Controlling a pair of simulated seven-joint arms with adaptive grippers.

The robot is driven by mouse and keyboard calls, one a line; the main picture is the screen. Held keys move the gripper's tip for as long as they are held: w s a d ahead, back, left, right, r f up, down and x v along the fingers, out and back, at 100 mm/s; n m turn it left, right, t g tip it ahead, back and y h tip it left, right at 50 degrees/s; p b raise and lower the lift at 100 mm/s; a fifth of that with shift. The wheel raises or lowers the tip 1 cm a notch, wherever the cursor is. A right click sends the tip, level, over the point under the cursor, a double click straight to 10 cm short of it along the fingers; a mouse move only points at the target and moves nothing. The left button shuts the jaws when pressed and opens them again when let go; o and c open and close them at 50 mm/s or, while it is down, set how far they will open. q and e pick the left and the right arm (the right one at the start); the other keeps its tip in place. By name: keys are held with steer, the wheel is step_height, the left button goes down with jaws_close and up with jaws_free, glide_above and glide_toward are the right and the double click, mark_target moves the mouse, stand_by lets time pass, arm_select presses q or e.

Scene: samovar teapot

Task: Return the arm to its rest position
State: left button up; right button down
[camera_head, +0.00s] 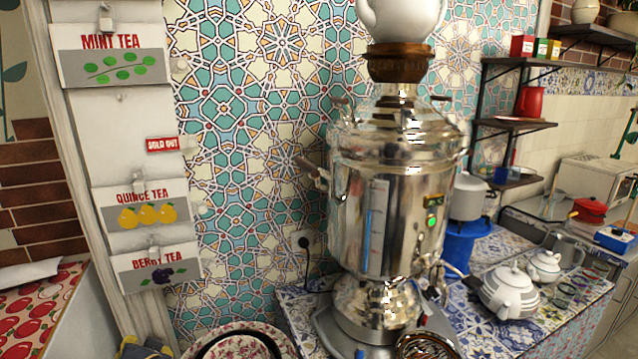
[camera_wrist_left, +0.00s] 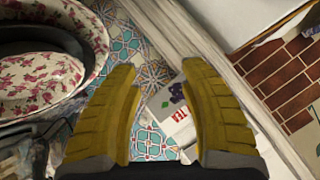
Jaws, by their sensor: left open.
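My left gripper (camera_wrist_left: 160,70) shows in the left wrist view with its two yellow ribbed fingers spread apart and nothing between them. Past the fingertips are the patterned tile wall and the berry tea card (camera_wrist_left: 178,105). In the head view a bit of yellow and grey at the bottom edge, left of the flowered dish, may be part of this gripper; most of it is out of frame. The steel samovar (camera_head: 350,215) stands upright on the tiled counter, with a white teapot (camera_head: 402,18) on top, cut off by the upper edge. My right gripper is not seen.
A flowered round dish (camera_head: 290,342) with a dark thing in it sits at the bottom; it also shows in the wrist view (camera_wrist_left: 70,75). A striped teapot (camera_head: 510,292) and a blue container (camera_head: 462,240) stand right of the samovar. Shelves (camera_head: 515,123) hang behind them.

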arm_select(q)
steer(key=s+d+f+m+g+h, duration=0.1)
steer(key=s+d+f+m, duration=0.25)
steer(key=s+f, duration=0.7)
steer(key=s+d+f+m+g+h, duration=0.1)
steer(key=s+d+f+m, duration=0.25)
steer(key=s+f, duration=0.65)
steer(key=s+d+f+n+g+h, duration=0.1)
steer(key=s+d+f+h, duration=0.2)
steer(key=f, duration=1.2)
steer(key=s+d+f+g, duration=0.2)
steer(key=s+d+f, duration=0.15)
steer(key=f, duration=1.15)
steer(key=s+f+n+g+h, duration=0.1)
steer(key=s+f+n+g, duration=0.1)
steer(key=s+f, duration=1.6)
steer(key=shift+s+a+f+n+h, duration=0.2)
steer(key=shift+s+n+h, duration=0.3)
steer(key=shift+s, duration=1.25)
